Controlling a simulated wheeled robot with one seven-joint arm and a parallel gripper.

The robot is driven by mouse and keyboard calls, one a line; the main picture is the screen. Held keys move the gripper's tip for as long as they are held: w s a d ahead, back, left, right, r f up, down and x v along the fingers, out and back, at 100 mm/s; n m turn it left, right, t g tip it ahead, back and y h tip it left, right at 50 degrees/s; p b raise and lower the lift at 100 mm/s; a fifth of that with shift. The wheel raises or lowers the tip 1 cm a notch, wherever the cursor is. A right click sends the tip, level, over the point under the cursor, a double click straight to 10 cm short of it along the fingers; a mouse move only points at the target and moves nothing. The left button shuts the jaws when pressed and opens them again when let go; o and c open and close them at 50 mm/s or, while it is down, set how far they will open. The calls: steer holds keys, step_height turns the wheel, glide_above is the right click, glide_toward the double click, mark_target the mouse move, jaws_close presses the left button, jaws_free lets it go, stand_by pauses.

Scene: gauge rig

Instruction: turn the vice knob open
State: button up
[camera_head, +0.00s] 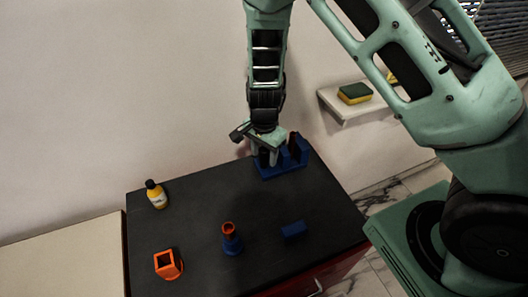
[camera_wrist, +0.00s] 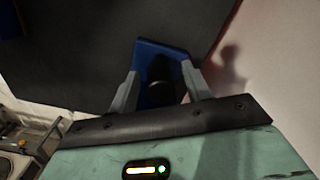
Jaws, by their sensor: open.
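The blue vice (camera_head: 291,160) stands at the far edge of the dark bench top. My gripper (camera_head: 268,157) is at its left end, pointing down, and hides part of it. In the wrist view, my gripper's two grey fingers (camera_wrist: 158,80) are apart, one on each side of a dark rounded part (camera_wrist: 160,71), which looks like the vice knob. Behind it is the vice's blue body (camera_wrist: 150,48). I cannot tell whether the fingers touch the knob. In the head view the knob is hidden by my gripper.
On the bench top (camera_head: 195,225) stand a yellow bottle (camera_head: 156,196), an orange square holder (camera_head: 168,264), a blue and orange round piece (camera_head: 231,240) and a blue block (camera_head: 293,229). A wall shelf (camera_head: 345,108) holds a sponge (camera_head: 354,93). The wall is close behind the vice.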

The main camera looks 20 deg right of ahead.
steer(key=c, duration=1)
steer(key=shift+n, duration=0.3)
steer(key=n+b, duration=0.1)
steer(key=n, duration=0.3)
steer(key=n+b, duration=0.1)
steer(key=n, duration=0.4)
steer(key=shift+w+r+n, duration=0.1)
steer(key=shift+n, duration=0.3)
